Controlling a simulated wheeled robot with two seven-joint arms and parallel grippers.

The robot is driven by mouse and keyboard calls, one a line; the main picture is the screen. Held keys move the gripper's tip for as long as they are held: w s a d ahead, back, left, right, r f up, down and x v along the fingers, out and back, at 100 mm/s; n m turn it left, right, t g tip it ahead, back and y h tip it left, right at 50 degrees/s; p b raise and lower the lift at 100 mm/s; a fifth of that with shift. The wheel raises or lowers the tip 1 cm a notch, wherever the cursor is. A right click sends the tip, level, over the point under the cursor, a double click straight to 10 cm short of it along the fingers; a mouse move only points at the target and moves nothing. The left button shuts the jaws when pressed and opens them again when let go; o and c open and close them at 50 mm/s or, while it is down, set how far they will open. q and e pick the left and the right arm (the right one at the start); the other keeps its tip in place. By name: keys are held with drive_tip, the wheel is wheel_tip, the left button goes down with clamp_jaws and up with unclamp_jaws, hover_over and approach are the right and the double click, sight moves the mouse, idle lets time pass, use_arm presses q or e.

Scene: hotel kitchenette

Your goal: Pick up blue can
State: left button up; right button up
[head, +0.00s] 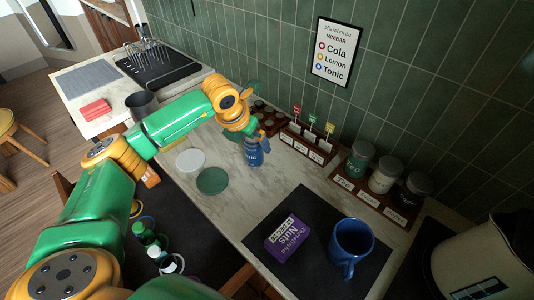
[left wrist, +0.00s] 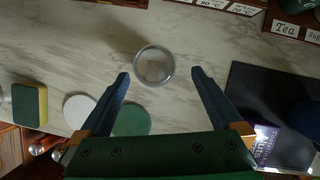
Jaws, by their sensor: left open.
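The blue can (head: 254,157) stands upright on the marble counter in the head view, partly covered by my left gripper (head: 252,138), which is just above it. In the left wrist view, the can's round silver top (left wrist: 154,66) shows from above. It lies between and slightly beyond the two blue fingertips of my left gripper (left wrist: 160,76). The fingers are spread, with a gap on each side of the can. My right gripper is not in view.
A white disc (head: 190,159) and a green disc (head: 212,181) lie left of the can. A card rack (head: 306,146) and a canister rack (head: 376,190) stand along the wall. A purple box (head: 288,239) and blue mug (head: 351,246) are on a dark mat.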

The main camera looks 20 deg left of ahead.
use_arm(q)
drive_tip(key=b+x, duration=0.1)
drive_tip(key=x, duration=0.1)
drive_tip(key=b+x, duration=0.2)
drive_tip(key=x, duration=0.1)
drive_tip(key=a+b+x, duration=0.1)
drive_tip(key=b+x, duration=0.1)
drive_tip(key=x, duration=0.1)
drive_tip(key=shift+w, duration=0.1)
drive_tip(key=shift+d+r, duration=0.2)
drive_tip(key=shift+r, duration=0.1)
clamp_jaws()
